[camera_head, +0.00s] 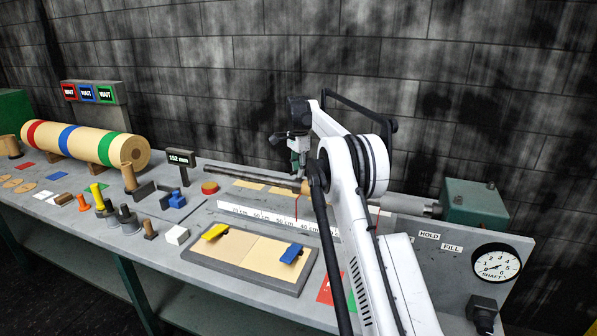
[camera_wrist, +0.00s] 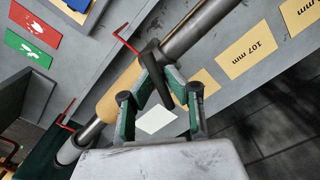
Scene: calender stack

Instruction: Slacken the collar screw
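A pale tan roll section (camera_wrist: 121,92) sits on a grey metal shaft (camera_wrist: 195,28) that runs diagonally across the wrist view. Beside the roll is a dark collar (camera_wrist: 149,52) with a dark bar-like handle (camera_wrist: 160,88); I take this handle for the collar screw. My gripper (camera_wrist: 160,77) has its green-padded fingertips on either side of the handle, close against it, and appears shut on it. In the head view my gripper (camera_head: 299,172) is at the shaft (camera_head: 255,176), and the arm hides part of the shaft. The screw's thread is hidden.
A ruler strip (camera_head: 258,218) lies along the bench under the shaft. A framed board (camera_head: 196,257) with yellow and blue clips lies in front. A green housing (camera_head: 474,203) and a dial (camera_head: 496,263) stand at right. A display (camera_head: 180,158) reads 152 mm.

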